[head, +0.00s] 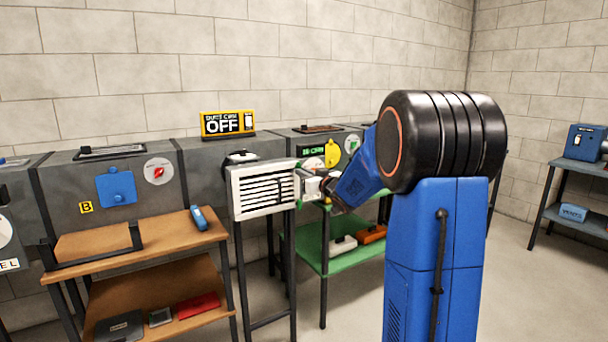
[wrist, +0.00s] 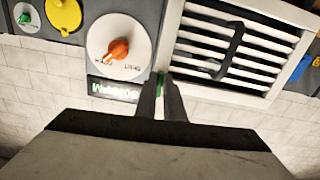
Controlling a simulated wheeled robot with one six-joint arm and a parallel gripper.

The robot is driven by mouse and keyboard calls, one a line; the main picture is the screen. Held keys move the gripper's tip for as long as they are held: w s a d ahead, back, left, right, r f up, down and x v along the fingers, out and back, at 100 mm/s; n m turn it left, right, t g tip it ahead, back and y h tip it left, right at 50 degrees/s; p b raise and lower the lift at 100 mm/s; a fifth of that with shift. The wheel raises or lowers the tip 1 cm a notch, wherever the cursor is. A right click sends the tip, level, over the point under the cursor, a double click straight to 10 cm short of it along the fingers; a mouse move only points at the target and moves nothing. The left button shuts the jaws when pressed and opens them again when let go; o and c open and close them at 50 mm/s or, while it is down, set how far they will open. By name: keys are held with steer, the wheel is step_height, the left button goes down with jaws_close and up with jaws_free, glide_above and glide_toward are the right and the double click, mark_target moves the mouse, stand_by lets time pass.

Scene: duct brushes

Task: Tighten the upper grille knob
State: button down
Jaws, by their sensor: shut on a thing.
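The white slatted grille (head: 233,196) hangs on the front of the grey duct in the head view, with a black handle on its face. It also shows in the wrist view (wrist: 174,42), which is upside down. My gripper (head: 308,183) is at the grille's right edge, near its upper corner. In the wrist view my gripper (wrist: 161,90) is shut with its fingers close together at the frame's edge. A small green sliver shows between the fingertips. The upper grille knob is mostly hidden by the fingers, so its angle cannot be told.
Close beside the fingers is a white dial with an orange knob (wrist: 119,50) and a lit green display (wrist: 112,90). A yellow disc (head: 332,153) is further right. A yellow "OFF" sign (head: 226,123) stands on the duct. A brown bench (head: 170,237) is left, a green shelf (head: 312,245) below.

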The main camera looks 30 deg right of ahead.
steer(key=shift+f, duration=0.1)
stand_by(0.3)
steer(key=c, duration=1.9)
jaws_free()
steer(key=shift+o, duration=0.2)
steer(key=s, duration=1.7)
steer(key=shift+s+d, duration=0.2)
steer(key=shift+d, duration=0.15)
steer(key=shift+a, duration=0.15)
